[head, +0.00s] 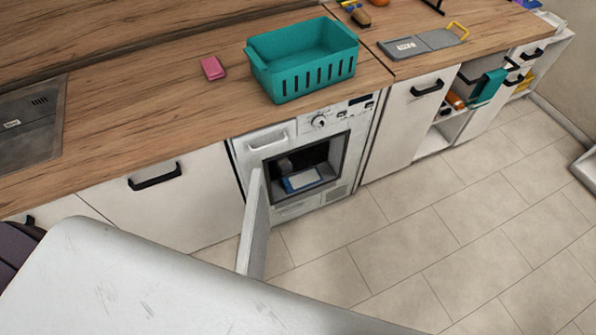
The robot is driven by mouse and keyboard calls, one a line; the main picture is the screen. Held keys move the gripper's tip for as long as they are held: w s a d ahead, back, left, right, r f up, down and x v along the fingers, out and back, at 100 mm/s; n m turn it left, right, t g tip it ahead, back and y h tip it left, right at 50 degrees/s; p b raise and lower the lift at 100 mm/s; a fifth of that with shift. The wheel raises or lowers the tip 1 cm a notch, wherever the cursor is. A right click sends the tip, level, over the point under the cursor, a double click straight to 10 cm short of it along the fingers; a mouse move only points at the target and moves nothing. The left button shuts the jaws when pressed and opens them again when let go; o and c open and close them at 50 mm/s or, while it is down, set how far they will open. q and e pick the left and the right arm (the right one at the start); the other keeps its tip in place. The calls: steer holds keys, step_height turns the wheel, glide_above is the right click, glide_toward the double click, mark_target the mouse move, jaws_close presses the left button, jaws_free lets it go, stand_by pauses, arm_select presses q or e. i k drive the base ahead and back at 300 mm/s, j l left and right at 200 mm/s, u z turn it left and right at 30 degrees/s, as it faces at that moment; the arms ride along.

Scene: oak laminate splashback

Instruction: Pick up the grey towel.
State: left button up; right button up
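I cannot clearly make out a grey towel. The open front-loading machine (281,133) under the counter has a dark inside. In it lies a blue and white item (303,180). A small greyish shape (286,165) shows behind that item, too small and dark to identify. Neither of my grippers is in the head view.
The machine's door (254,228) stands open toward me. On the counter are a teal basket (302,85), a pink block (213,68) and a grey board with a yellow handle (422,43). A teal cloth (487,88) hangs at right. The tiled floor is clear.

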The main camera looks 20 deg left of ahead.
mark_target(284, 165)
steer(key=i+l+u, duration=0.6)
steer(key=l, duration=0.3)
steer(key=i+l+u, duration=0.25)
steer(key=i, duration=0.3)
